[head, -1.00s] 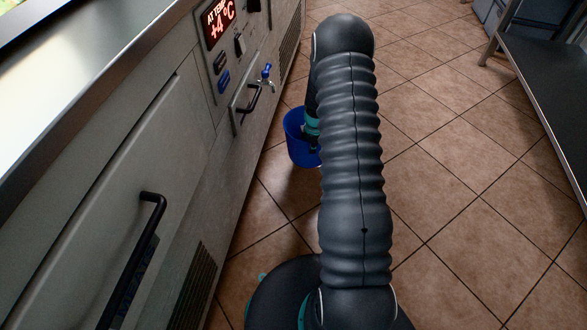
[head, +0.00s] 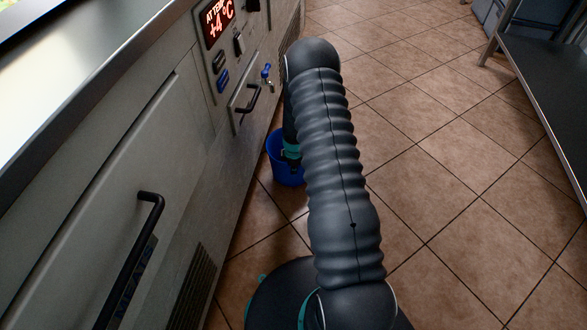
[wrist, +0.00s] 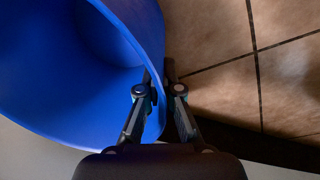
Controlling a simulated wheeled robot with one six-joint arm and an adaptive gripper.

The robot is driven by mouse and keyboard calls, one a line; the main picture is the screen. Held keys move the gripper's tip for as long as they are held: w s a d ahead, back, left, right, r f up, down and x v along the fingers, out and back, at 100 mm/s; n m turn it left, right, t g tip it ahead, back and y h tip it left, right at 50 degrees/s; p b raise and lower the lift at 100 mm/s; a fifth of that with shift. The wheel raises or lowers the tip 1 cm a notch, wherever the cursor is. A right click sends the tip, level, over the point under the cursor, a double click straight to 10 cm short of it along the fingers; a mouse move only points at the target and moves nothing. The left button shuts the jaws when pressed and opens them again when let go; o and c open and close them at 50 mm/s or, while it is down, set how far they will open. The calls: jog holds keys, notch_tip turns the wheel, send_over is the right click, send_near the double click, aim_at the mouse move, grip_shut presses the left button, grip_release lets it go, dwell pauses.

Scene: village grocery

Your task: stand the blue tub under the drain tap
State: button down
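The blue tub (head: 284,173) is beside the cooler's base in the head view, partly behind my arm. It fills the left of the wrist view (wrist: 60,85), its open mouth facing the camera. My gripper (wrist: 160,78) has one finger inside the tub and one outside, pinching its wall at the rim. In the head view my gripper is mostly hidden by the arm and tub. The drain tap (head: 267,74), with a blue handle, sticks out of the cooler front, above and to the left of the tub. I cannot tell whether the tub touches the floor.
The cooler front (head: 95,175) runs along the left, with black handles (head: 150,225) jutting out and a lit temperature display (head: 216,22). A dark metal table (head: 550,90) stands at the right. The tiled floor (head: 440,180) between is clear.

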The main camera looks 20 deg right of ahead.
jog(key=shift+f, duration=0.15)
jog(key=c, duration=1.3)
grip_release()
